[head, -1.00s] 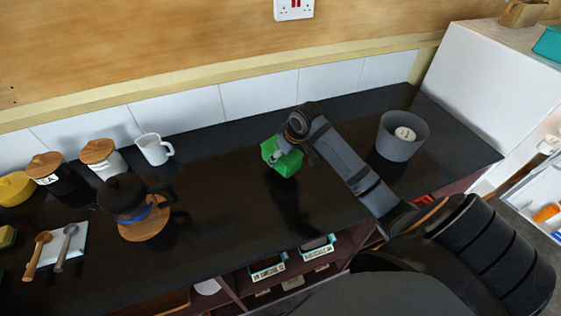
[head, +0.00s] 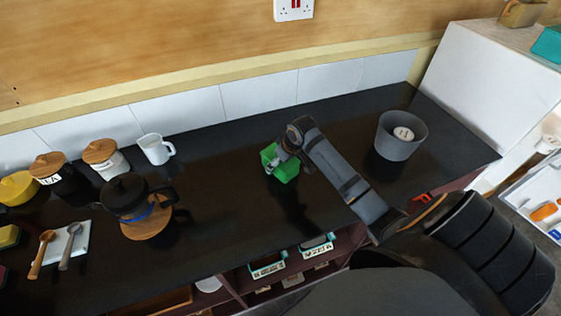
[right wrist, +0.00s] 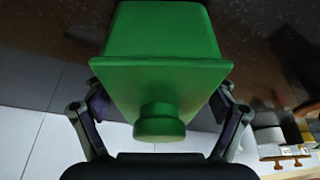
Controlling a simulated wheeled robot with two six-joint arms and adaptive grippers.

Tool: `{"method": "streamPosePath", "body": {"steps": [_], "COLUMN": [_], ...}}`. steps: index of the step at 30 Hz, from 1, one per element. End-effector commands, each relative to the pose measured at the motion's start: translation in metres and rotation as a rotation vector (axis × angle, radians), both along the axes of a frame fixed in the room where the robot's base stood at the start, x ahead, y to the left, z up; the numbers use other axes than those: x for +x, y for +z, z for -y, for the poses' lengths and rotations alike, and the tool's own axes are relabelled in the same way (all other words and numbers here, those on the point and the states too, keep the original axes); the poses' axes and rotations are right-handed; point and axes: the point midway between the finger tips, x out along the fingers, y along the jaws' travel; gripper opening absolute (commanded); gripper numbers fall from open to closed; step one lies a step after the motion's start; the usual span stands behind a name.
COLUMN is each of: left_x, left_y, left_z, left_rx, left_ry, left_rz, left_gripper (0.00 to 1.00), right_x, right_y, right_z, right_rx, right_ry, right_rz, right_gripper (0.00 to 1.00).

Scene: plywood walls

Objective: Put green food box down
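The green food box (head: 287,170) is over the middle of the black counter, at or just above its surface; I cannot tell if it touches. My right gripper (head: 279,157) is at the box, reaching in from the right. In the right wrist view the green box (right wrist: 158,45) fills the upper middle, its wide lid and round knob facing the camera. The right gripper's fingers (right wrist: 160,100) close in on both sides of it, their tips partly hidden by the lid. My left gripper is not in view.
A grey round bin (head: 398,147) stands to the right on the counter (head: 235,215). A white mug (head: 155,150), lidded jars (head: 104,158) and a dark pot on a wooden board (head: 147,225) stand to the left. The counter around the box is clear.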

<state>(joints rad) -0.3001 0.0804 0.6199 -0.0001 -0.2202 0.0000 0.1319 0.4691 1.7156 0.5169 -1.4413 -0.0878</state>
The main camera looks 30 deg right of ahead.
Motion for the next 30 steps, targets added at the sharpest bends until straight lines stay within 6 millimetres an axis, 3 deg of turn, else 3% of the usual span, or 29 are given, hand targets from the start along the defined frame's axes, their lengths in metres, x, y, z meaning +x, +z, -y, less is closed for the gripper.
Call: {"method": "streamPosePath", "body": {"steps": [9, 13, 24, 30], "left_x": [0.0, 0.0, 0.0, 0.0], "left_y": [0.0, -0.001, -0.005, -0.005], "left_z": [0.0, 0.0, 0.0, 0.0], "left_rx": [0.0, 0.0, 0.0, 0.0], "left_ry": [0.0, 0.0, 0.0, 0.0], "left_rz": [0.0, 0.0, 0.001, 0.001], "left_gripper": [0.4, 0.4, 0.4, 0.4], "right_x": [0.0, -0.002, -0.036, -0.044], "right_y": [0.001, 0.01, 0.09, 0.111], "right_z": [0.0, 0.002, 0.007, 0.008], "right_rx": [0.0, -0.003, -0.008, -0.002], "right_ry": [0.0, 0.001, 0.002, 0.0], "right_rz": [0.0, 0.002, 0.0, 0.0], "right_gripper": [0.92, 0.92, 0.92, 0.92]}}
